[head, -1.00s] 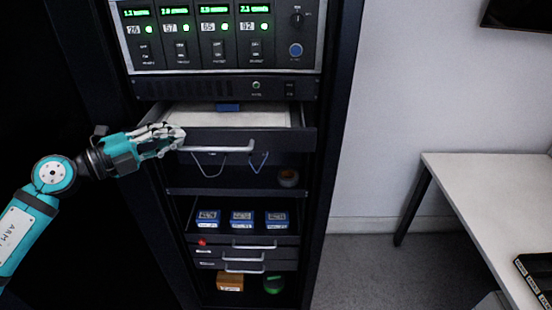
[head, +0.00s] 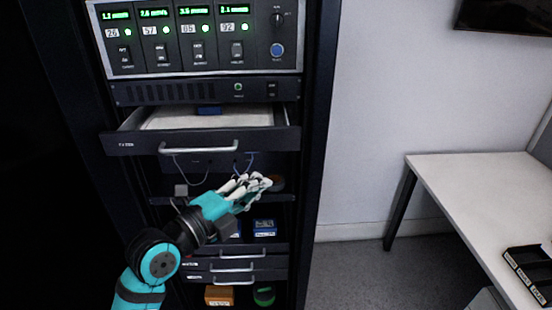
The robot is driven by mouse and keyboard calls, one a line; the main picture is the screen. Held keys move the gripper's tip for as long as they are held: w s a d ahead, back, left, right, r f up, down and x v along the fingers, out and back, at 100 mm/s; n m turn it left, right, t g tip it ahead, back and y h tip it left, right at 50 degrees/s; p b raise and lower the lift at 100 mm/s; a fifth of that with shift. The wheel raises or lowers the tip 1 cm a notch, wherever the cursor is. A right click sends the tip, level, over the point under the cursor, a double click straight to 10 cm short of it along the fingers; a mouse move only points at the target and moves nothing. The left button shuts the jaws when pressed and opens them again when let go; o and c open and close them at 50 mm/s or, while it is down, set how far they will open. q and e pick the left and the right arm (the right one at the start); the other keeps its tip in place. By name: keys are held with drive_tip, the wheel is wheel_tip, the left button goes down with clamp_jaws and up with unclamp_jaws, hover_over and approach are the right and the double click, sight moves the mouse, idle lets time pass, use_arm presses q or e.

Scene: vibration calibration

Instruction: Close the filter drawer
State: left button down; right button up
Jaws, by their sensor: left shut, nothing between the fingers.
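The filter drawer (head: 133,144) is the dark drawer in the rack below the vent panel. It stands pulled out, with its pale inside and a blue item (head: 209,110) at the back in view. Its light bar handle (head: 198,149) runs across the front. My left gripper (head: 262,184) is below the handle and in front of the lower shelf, apart from the drawer front. Its white fingers are shut and empty, pointing right. My left forearm hides part of the lower shelf. My right gripper is not in view.
A panel with green displays (head: 195,38) is above the drawer. Cables (head: 243,164) hang beneath it. Lower down are blue boxes (head: 264,227), small drawers (head: 235,268), an orange box (head: 219,295) and a green roll (head: 264,296). A white table (head: 470,190) stands right, with open floor between.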

use_arm(q)
drive_tip(key=w+d+p, duration=0.2)
drive_tip(key=w+d, duration=0.2)
drive_tip(key=w, duration=0.4)
drive_tip(key=shift+w+d, duration=0.1)
drive_tip(key=shift+d, duration=0.05)
